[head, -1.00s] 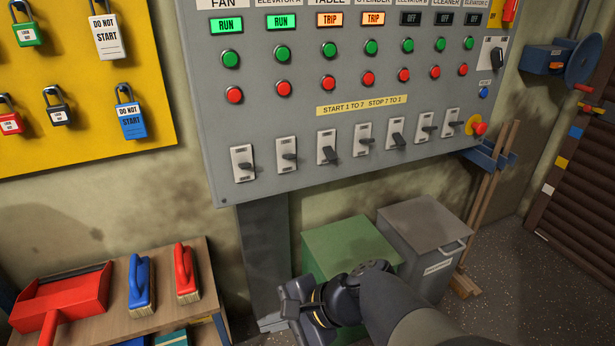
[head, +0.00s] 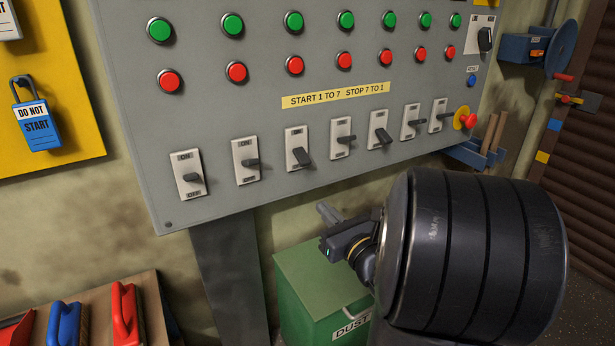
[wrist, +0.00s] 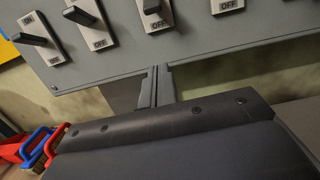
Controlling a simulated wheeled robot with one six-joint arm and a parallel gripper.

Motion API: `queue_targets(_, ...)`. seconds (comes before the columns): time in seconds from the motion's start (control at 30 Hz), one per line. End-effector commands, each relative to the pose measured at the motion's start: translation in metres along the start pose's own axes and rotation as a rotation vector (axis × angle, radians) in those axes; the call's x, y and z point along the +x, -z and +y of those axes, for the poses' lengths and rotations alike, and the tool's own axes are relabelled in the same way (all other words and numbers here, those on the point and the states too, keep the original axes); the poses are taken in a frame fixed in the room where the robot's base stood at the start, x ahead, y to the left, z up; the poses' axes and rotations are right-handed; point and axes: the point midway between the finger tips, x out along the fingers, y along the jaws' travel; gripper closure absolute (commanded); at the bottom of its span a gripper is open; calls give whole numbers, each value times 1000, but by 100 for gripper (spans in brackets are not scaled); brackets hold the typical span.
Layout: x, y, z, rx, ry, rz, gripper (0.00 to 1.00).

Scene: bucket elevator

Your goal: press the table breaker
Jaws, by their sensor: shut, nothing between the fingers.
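The table breaker (head: 300,148) is the third from the left in the row of switches low on the grey panel. Its dark lever slants down and to the right on a pale plate. In the wrist view its lower part shows at the top edge (wrist: 156,16). My gripper (head: 326,211) is shut and empty, below the panel's lower edge and to the lower right of the table breaker, apart from it. In the wrist view my fingers (wrist: 154,88) point up toward the panel's lower edge. The panel's name labels and lamps are out of view now.
Neighbouring breakers stand close on both sides, the elevator A one (head: 246,161) and the stoner one (head: 342,138). Green and red buttons sit above. A red emergency stop (head: 469,121) is at the right. A green dust bin (head: 305,284) stands below my gripper.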

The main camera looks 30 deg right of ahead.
Motion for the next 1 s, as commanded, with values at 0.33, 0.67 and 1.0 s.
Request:
queue_targets(0.33, 0, 0, -6, 13, 20, -8, 100)
queue_targets(0.67, 25, 1, -5, 13, 14, -7, 100)
queue_targets(1.0, 98, 0, -6, 12, 15, -7, 100)
